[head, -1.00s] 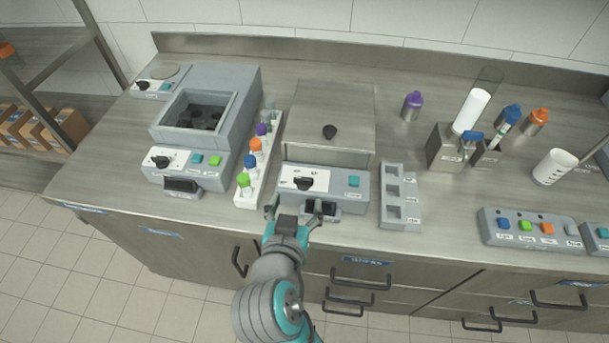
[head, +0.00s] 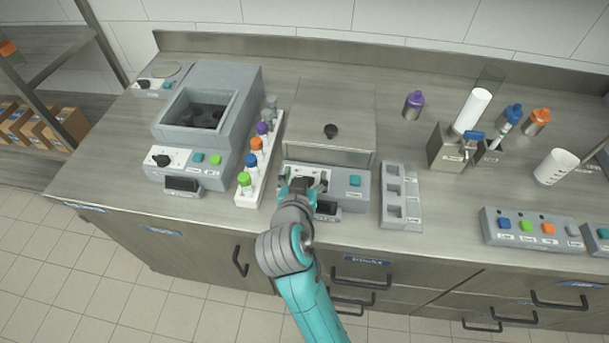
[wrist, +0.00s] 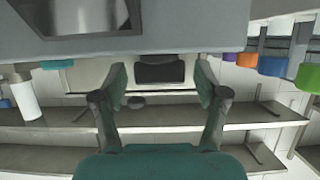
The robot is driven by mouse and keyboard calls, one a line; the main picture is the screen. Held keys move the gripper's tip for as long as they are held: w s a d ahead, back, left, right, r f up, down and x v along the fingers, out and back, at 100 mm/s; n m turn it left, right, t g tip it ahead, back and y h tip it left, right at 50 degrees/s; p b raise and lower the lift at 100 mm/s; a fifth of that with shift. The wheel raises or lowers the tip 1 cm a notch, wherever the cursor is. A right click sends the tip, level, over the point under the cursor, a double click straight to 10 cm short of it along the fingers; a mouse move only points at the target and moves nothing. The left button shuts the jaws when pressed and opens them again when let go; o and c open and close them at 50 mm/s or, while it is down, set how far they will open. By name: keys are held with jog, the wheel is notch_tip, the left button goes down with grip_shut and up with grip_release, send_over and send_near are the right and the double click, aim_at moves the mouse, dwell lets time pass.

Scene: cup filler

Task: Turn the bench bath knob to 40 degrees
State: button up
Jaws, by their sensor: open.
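The lidded grey bath unit (head: 347,196) stands at the middle of the bench, with a white dial panel at its front left, a teal button and a dark display. My gripper (head: 303,182) is over the dial panel and hides most of it in the head view. In the wrist view my gripper (wrist: 160,82) is open, one finger on each side of the black knob (wrist: 160,70). The knob sits between the fingers with a gap showing on both sides. The knob's angle and the scale marks cannot be read.
A white rack (head: 259,158) of capped tubes stands close on the left, beside another grey unit (head: 190,170) with its own knob. A grey slotted holder (head: 401,197) is close on the right.

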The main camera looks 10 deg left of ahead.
jog(key=c, duration=1.2)
jog(key=shift+o, duration=0.2)
jog(key=shift+m+h, duration=0.3)
jog(key=shift+h, duration=0.1)
jog(key=m+h, duration=0.2)
jog(key=shift+a+g+h, duration=0.15)
jog(key=shift+g+h, duration=0.15)
jog(key=shift+h, duration=0.1)
jog(key=m+g+h, duration=0.1)
jog(key=m+h, duration=0.2)
jog(key=m+g+h, duration=0.4)
jog(key=m+g, duration=0.1)
jog(key=m, duration=0.1)
jog(key=shift+h, duration=0.4)
jog(key=shift+g, duration=0.4)
